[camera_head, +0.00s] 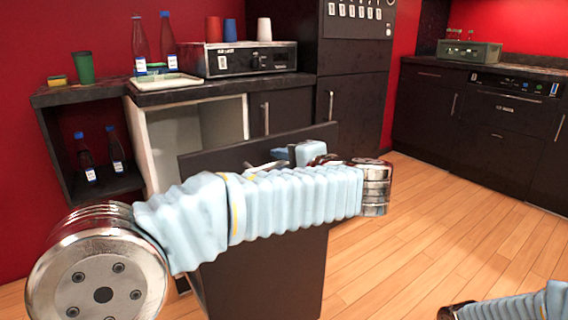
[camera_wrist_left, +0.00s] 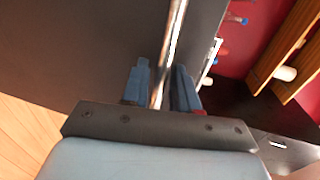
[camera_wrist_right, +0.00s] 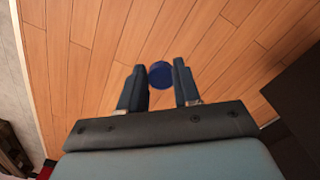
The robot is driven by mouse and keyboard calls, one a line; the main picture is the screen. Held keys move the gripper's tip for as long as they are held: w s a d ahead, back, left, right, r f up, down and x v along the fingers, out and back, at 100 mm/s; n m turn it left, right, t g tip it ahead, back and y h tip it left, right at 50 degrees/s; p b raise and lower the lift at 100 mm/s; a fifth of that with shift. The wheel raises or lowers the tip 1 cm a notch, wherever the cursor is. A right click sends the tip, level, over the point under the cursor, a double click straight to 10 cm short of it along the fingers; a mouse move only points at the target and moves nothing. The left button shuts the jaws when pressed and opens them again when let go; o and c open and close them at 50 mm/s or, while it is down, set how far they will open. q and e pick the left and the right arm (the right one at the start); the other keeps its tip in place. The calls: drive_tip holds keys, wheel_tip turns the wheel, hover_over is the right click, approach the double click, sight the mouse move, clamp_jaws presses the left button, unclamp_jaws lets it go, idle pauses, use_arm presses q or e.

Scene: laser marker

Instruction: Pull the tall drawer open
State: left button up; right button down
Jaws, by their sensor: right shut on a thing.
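The tall drawer's dark front panel (camera_head: 265,275) stands out from the counter, with a pale open cavity (camera_head: 195,135) behind it. My left arm crosses in front of the panel. My left gripper (camera_wrist_left: 161,85) has its fingers apart on either side of the metal handle (camera_wrist_left: 176,35) on a dark panel. Whether the fingers touch the bar is hard to tell. In the head view the arm mostly hides this hand. My right gripper (camera_wrist_right: 158,80) is shut on a blue round thing (camera_wrist_right: 161,74), seen end-on above the wooden floor.
The counter holds bottles (camera_head: 140,45), cups (camera_head: 264,29), a tray (camera_head: 165,82) and a black machine (camera_head: 250,60). More bottles (camera_head: 117,150) stand on the shelf below. Dark cabinets (camera_head: 470,120) line the right. The wooden floor (camera_head: 430,220) between is clear.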

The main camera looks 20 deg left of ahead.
drive_tip(key=shift+r+p, duration=0.3)
drive_tip(key=shift+r, duration=0.05)
use_arm(q)
drive_tip(key=v, duration=1.2)
